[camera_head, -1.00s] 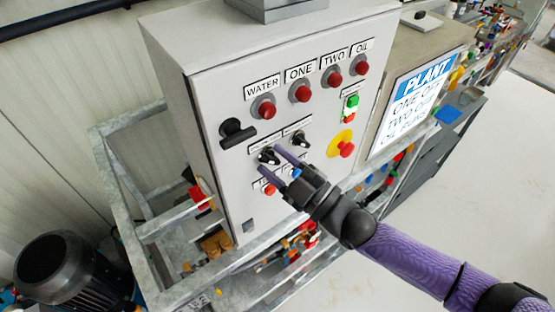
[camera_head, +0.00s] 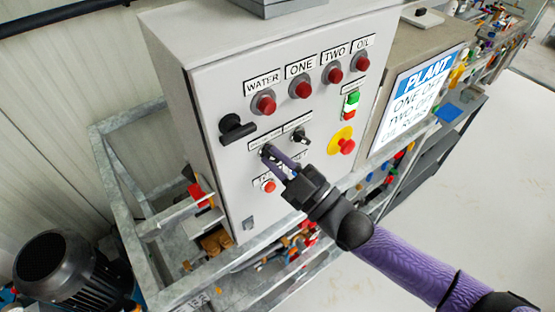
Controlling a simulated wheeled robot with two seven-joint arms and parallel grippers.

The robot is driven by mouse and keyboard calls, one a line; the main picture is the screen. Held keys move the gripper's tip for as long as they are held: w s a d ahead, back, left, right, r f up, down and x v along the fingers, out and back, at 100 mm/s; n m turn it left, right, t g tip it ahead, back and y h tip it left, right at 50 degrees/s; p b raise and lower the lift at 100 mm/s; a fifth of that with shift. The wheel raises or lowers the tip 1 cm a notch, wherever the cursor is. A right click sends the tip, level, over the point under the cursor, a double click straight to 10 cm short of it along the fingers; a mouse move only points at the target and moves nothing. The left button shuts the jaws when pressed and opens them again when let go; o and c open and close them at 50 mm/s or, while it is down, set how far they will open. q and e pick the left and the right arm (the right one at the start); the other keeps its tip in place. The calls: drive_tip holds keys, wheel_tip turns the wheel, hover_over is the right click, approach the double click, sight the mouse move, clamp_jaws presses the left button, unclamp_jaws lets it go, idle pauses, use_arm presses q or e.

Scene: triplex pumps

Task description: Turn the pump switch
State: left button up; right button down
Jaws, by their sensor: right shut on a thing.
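The grey control box (camera_head: 203,100) stands in the middle of the view, its front facing me. Two small black rotary switches sit below the row of red lamps. The knob's exact angle cannot be made out. The right rotary switch (camera_head: 300,135) is free, just right of and above my fingers. My left gripper is not in view.
A yellow emergency stop with a red button (camera_head: 346,146) is right of the switches. A large black handle (camera_head: 235,130) is on the left. A red button (camera_head: 268,186) is just below my fingers. A metal frame (camera_head: 150,225) surrounds the box.

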drive_tip(key=m+t+h, duration=0.1)
drive_tip(key=m+t, duration=0.1)
drive_tip(key=m, duration=0.2)
drive_tip(key=shift+m, duration=0.4)
drive_tip(key=shift+s+a+m+t+h, duration=0.1)
drive_tip(key=shift+m+t+h, duration=0.45)
drive_tip(key=shift+m, duration=0.75)
drive_tip(key=shift+m+t+h, duration=0.45)
drive_tip(key=shift+m+h, duration=0.1)
drive_tip(key=shift+m, duration=0.75)
drive_tip(key=c, duration=0.7)
unclamp_jaws()
drive_tip(key=shift+o, duration=0.2)
drive_tip(key=b+v, duration=0.2)
drive_tip(key=v, duration=0.8)
drive_tip(key=shift+b, duration=0.4)
